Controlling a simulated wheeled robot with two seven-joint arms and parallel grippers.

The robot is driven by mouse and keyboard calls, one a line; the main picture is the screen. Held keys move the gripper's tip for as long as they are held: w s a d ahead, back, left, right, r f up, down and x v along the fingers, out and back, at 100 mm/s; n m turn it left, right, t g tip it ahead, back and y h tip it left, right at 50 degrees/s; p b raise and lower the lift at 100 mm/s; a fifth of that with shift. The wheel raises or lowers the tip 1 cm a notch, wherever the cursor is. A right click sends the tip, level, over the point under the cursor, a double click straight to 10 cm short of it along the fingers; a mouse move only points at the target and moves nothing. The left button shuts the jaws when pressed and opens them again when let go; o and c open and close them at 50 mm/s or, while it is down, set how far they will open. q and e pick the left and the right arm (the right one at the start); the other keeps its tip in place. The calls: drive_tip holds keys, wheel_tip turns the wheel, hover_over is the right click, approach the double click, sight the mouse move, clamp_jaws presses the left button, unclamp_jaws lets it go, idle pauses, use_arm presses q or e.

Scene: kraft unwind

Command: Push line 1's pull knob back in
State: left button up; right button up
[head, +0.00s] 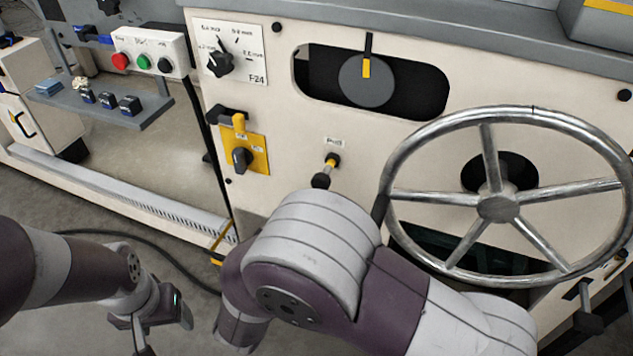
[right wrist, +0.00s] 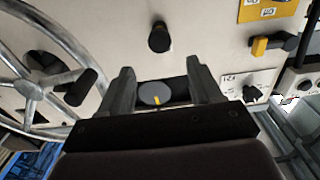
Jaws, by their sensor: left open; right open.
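In the head view the pull knob (head: 322,180) is a black knob on a brass-coloured stem, standing out from the cream panel under a small label. In the right wrist view the black knob (right wrist: 159,38) shows just past my fingertips, roughly midway between them, apparently untouched. My right gripper (right wrist: 160,68) is open with nothing between its fingers; in the head view my own right arm hides it. My left gripper (head: 158,330) is open and empty at lower left, over the floor and away from the panel.
A large metal handwheel (head: 497,208) stands out right of the knob; its black handle (right wrist: 80,88) shows near my right fingers. A yellow plate with a rotary switch (head: 242,158) is left of the knob. A button box (head: 150,52) and a grey shelf (head: 120,108) are farther left.

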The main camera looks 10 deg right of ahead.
drive_tip(key=b, duration=0.4)
approach(326, 170)
wheel_tip(326, 170, up, 4)
drive_tip(key=d, duration=0.2)
drive_tip(key=shift+w+d, duration=0.3)
drive_tip(key=shift+w, duration=0.2)
drive_tip(key=shift+r, duration=0.1)
drive_tip(key=shift+c, duration=0.3)
clamp_jaws()
drive_tip(key=p+x, duration=0.1)
drive_tip(key=x, duration=0.2)
drive_tip(key=shift+w+d+r+p, duration=0.1)
drive_tip(key=shift+w+p, duration=0.05)
drive_tip(key=shift+p, duration=0.2)
